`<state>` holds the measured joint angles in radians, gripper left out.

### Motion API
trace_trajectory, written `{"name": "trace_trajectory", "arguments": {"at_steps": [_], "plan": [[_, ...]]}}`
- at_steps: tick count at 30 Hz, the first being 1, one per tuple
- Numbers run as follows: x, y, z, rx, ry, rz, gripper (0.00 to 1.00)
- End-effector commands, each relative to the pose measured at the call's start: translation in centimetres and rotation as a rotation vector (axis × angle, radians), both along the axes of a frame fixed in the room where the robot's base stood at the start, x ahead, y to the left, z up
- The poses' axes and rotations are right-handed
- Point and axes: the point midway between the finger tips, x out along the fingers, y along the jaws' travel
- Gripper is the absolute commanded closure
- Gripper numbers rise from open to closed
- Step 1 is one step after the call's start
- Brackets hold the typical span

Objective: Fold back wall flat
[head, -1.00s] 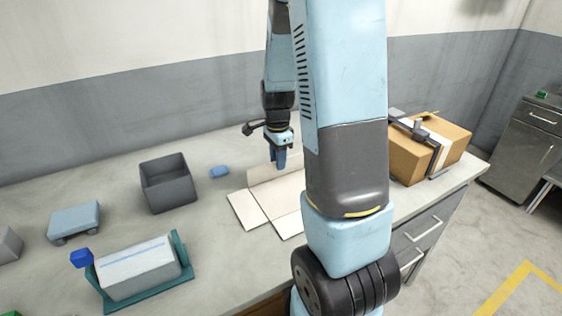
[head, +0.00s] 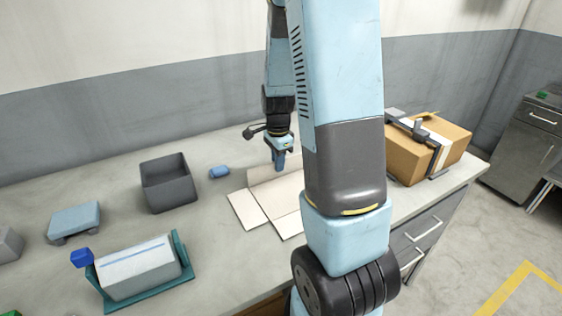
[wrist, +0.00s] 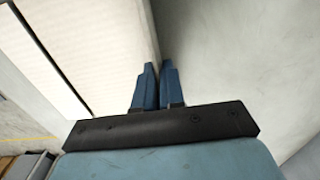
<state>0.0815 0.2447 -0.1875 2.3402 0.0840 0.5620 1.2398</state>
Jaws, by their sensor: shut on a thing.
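The unfolded white carton (head: 262,205) lies on the bench, with flat panels to the left and front. Its back wall (head: 268,174) stands up along the far edge, leaning, and my arm hides its right part. My gripper (head: 280,166) is at the top edge of the back wall, blue fingers pointing down. In the wrist view the fingertips (wrist: 158,70) are close together with the wall's edge (wrist: 150,28) running between them. The gripper is shut on the back wall. The carton's right side is hidden behind my arm.
A blue roll (head: 219,172) and an open grey bin (head: 168,182) stand left of the carton. A white block in a teal holder (head: 188,268) is at front left. A strapped brown box (head: 408,160) is at right. Bare bench lies behind the bin.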

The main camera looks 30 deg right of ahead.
Motion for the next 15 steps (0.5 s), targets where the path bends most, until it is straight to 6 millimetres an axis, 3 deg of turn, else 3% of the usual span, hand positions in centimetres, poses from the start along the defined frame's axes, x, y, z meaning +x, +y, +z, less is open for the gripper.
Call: {"name": "trace_trajectory", "arguments": {"at_steps": [1, 6, 15], "plan": [[0.0, -1.7, 0.0, 0.000, 0.000, -0.009, 1.00], [0.1, -0.2, 0.0, 0.000, 0.010, 0.001, 1.00], [1.0, 0.0, -0.1, -0.001, 0.133, 0.002, 1.00]]}}
